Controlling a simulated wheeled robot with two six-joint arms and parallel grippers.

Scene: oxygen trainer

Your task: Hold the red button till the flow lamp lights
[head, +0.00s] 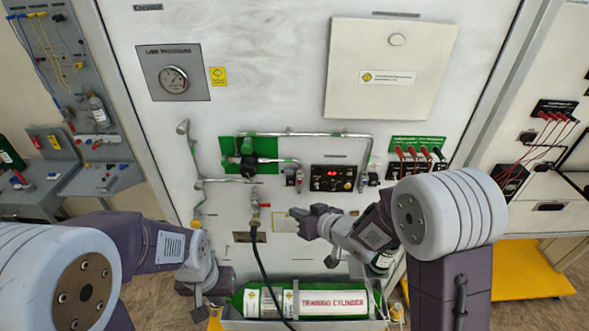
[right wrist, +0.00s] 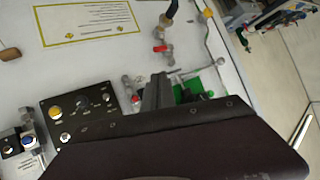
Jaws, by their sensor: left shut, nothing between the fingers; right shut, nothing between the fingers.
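The red button (right wrist: 136,98) appears as a small red cap on a metal fitting beside the black panel (right wrist: 92,108) in the right wrist view. In the head view this fitting (head: 299,181) stands just left of the panel (head: 322,183). An amber round lamp (right wrist: 55,112) sits on the panel; I cannot tell whether it is the flow lamp or whether it is lit. My right gripper (head: 308,222) is shut and empty, in front of the wall below the panel. Its closed fingers (right wrist: 157,92) appear beside the red button, apparently apart. My left gripper (head: 202,304) is shut and empty, low at left.
A green training cylinder (head: 250,303) lies in a tray below. A black hose (head: 262,265) hangs from a red-handled valve (head: 256,205). Metal pipes (head: 300,134) run above the panel. A blue-capped fitting (right wrist: 28,140) stands beyond the panel's other side.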

